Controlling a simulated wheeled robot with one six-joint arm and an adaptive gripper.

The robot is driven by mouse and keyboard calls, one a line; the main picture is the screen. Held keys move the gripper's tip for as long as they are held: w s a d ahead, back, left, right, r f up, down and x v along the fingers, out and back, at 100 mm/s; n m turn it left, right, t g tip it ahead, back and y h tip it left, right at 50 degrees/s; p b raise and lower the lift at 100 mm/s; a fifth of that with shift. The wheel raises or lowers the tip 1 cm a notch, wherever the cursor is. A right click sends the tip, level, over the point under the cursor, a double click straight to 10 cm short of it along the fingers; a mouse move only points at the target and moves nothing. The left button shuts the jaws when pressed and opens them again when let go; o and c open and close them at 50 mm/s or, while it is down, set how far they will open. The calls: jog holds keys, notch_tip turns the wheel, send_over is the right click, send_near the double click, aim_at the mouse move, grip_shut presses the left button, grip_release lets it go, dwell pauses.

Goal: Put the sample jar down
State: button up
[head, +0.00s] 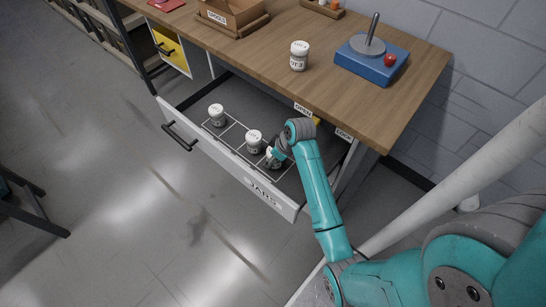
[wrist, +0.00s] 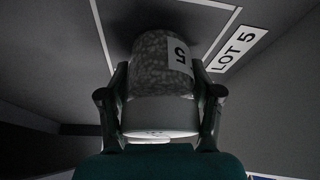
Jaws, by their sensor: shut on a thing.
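The sample jar (wrist: 165,75) is a clear jar of grey pellets with a white lid and a label reading 5. My gripper (wrist: 160,105) is shut on it, one finger on each side near the lid. In the head view my gripper (head: 277,154) is inside the open drawer (head: 235,165) marked JARS, at the right end of a row of jars. The held jar is mostly hidden there. A white outlined cell with a LOT 5 tag (wrist: 238,48) lies beside the jar's base. I cannot tell whether its base touches the drawer floor.
Two other white-lidded jars stand in the drawer, one at the left (head: 217,116) and one in the middle (head: 254,142), close to my gripper. A LOT 3 jar (head: 299,57) and a blue device (head: 370,62) with a red knob stand on the wooden worktop (head: 340,110) above.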

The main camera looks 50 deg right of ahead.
jog(key=o, duration=1.4)
jog(key=shift+c, duration=0.2)
jog(key=v, duration=1.2)
